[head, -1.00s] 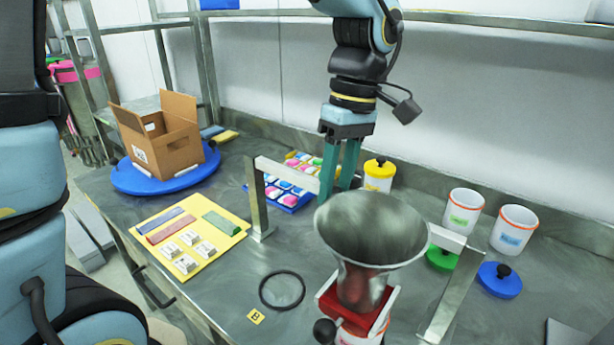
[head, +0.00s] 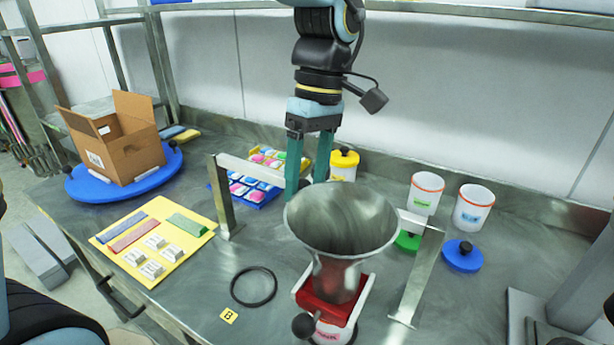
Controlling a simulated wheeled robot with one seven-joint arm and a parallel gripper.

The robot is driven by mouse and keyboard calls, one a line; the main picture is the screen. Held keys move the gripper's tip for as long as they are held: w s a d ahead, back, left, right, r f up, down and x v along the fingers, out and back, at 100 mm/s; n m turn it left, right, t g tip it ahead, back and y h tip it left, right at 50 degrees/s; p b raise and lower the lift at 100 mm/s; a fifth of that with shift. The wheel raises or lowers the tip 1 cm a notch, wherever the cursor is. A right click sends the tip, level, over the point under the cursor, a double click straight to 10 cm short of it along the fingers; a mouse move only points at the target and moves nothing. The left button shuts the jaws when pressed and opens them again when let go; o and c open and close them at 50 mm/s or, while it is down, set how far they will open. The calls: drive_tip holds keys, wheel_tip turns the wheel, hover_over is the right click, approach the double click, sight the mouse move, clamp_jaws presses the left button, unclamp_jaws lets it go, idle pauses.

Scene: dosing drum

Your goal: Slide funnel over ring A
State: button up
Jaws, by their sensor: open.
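The metal funnel (head: 342,225) stands upright, wide mouth up, with its spout in a red holder (head: 332,308) above a white container with a red label (head: 330,333). A black ring (head: 254,286) lies flat on the table to the left of the funnel, beside a yellow tag marked B (head: 229,316). I see no tag marked A. My gripper (head: 304,190) points down behind the funnel's left rim, with its teal fingers apart and nothing visible between them. Its fingertips are partly hidden near the rail and the funnel, so I cannot tell whether they touch anything.
A metal rail frame (head: 225,200) spans behind the funnel, with its right leg (head: 418,275) close by. Trays of coloured pieces (head: 250,190), a yellow-lidded jar (head: 343,165) and white canisters (head: 425,195) stand behind. The table left of the ring is clear up to a yellow board (head: 190,255).

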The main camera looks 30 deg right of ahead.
wheel_tip(320, 180, up, 11)
drive_tip(key=d+b, duration=0.2)
drive_tip(key=shift+w+f, duration=0.2)
drive_tip(key=shift+w, duration=0.1)
idle(0.4)
drive_tip(key=w+a+f+m+h, duration=0.2)
drive_tip(key=w+a+f, duration=0.9)
drive_tip(key=w+a, duration=0.25)
drive_tip(key=w+a+f+m+t, duration=0.1)
drive_tip(key=a+f, duration=0.3)
drive_tip(key=a, duration=0.5)
drive_tip(key=w+a+f+m+t, duration=0.1)
drive_tip(key=a+f, duration=0.3)
drive_tip(key=a, duration=0.6)
drive_tip(key=shift+w+a+f, duration=0.15)
drive_tip(key=shift+w+f, duration=0.1)
drive_tip(key=shift+f, duration=0.1)
drive_tip(key=shift+o, duration=0.2)
